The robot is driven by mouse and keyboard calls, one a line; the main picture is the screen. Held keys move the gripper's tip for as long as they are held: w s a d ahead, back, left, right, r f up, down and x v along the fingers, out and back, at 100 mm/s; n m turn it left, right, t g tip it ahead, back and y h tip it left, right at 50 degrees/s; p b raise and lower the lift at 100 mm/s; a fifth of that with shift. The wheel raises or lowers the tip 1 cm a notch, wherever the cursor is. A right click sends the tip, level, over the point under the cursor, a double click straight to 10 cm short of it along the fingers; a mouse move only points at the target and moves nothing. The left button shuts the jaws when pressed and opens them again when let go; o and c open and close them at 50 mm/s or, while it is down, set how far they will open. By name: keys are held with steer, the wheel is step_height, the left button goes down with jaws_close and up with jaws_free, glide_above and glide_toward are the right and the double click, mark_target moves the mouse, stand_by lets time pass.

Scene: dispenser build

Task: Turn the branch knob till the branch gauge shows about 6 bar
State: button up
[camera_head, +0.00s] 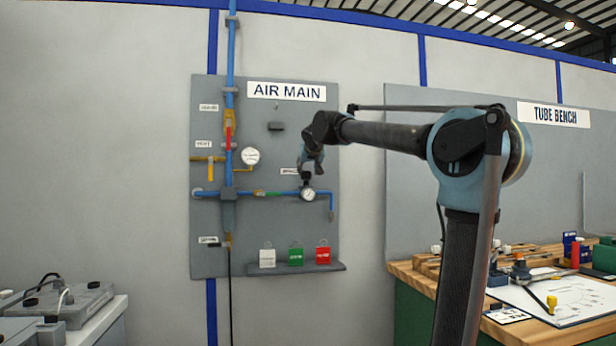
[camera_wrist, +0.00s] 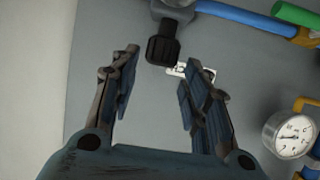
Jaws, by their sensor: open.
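The branch knob (camera_wrist: 163,47) is a black ribbed cap on the grey regulator body (camera_wrist: 174,8), at the top of the wrist view. My gripper (camera_wrist: 160,82) is open and empty. Its two fingers are spread wide, and the knob shows between and beyond their tips, apart from both. In the head view my gripper (camera_head: 310,165) points down just above the regulator. The branch gauge (camera_head: 308,195) is a round white dial below it on the blue branch pipe. Its needle is too small to read, and it is out of the wrist view.
Another gauge (camera_head: 250,156) hangs on the main pipe at upper left; it also shows in the wrist view (camera_wrist: 290,135). A white label (camera_wrist: 178,70) lies behind the right finger. A shelf (camera_head: 300,268) with several tags is below. The tube bench (camera_head: 407,268) stands at right.

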steer(key=shift+v, duration=2.35)
steer(key=s+d+f+m+g+h, duration=0.1)
steer(key=s+d+f+g, duration=0.1)
steer(key=s+d+f, duration=0.45)
steer(key=s+d+f+g+h, duration=0.15)
steer(key=s+d+f, duration=0.25)
steer(key=d+f, duration=0.5)
steer(key=s+d+f+m+g+h, duration=0.1)
steer(key=s+d+f, duration=0.45)
steer(key=f, duration=0.55)
steer(key=s+d+f+g, duration=0.2)
steer(key=s+f+g, duration=0.1)
steer(key=s+f, duration=1)
steer(key=s+d+f+g, duration=0.2)
steer(key=s+f+g, duration=0.1)
steer(key=s+f, duration=1)
step_height(320, 180, down, 5)
steer(key=shift+s+d+r+y, duration=0.2)
steer(key=shift+d+y, duration=0.1)
steer(key=shift+y, duration=0.15)
steer(key=shift+g, duration=0.25)
